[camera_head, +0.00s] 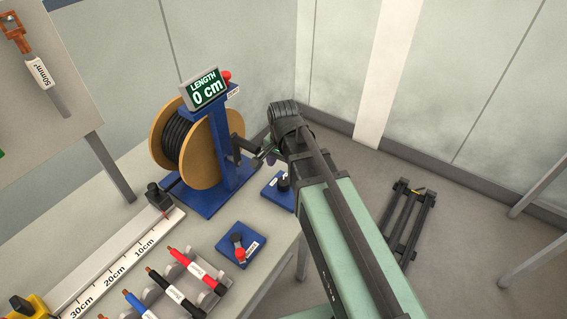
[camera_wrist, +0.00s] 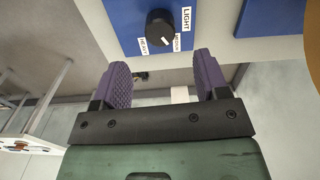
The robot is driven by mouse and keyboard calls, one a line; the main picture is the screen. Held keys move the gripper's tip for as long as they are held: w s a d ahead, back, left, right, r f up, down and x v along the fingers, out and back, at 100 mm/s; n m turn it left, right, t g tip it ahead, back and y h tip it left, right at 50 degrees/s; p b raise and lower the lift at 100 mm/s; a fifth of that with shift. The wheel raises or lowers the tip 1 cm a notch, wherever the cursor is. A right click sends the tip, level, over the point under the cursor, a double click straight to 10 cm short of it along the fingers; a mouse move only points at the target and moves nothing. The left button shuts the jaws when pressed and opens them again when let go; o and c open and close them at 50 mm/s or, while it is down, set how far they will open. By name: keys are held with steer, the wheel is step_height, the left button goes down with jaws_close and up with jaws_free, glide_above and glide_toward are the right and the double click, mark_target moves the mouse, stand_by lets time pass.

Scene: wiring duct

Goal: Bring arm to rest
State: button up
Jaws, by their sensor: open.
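My gripper (camera_wrist: 161,78) is open in the wrist view, with its two purple ribbed fingers apart and nothing between them. A black selector knob (camera_wrist: 160,28) on a blue panel (camera_wrist: 118,22), labelled LIGHT, MEDIUM and HEAVY, lies beyond the fingertips. In the head view my arm reaches up from the bottom right. My gripper (camera_head: 266,156) is mostly hidden behind my wrist, near the table's right edge. The blue knob panel (camera_head: 272,196) shows just below it, partly covered by my arm.
A cable spool (camera_head: 162,145) on a blue stand carries a display (camera_head: 204,89) reading 0 cm. A blue lever panel (camera_head: 238,258), a ruler strip (camera_head: 105,270) and several cables in a rack (camera_head: 208,296) are on the table. A dark frame (camera_head: 408,222) lies on the floor at right.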

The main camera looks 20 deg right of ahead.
steer(key=shift+f, duration=0.1)
steer(key=shift+n, duration=0.4)
steer(key=s+n, duration=0.8)
steer(key=shift+s+n, duration=0.3)
steer(key=shift+s, duration=0.05)
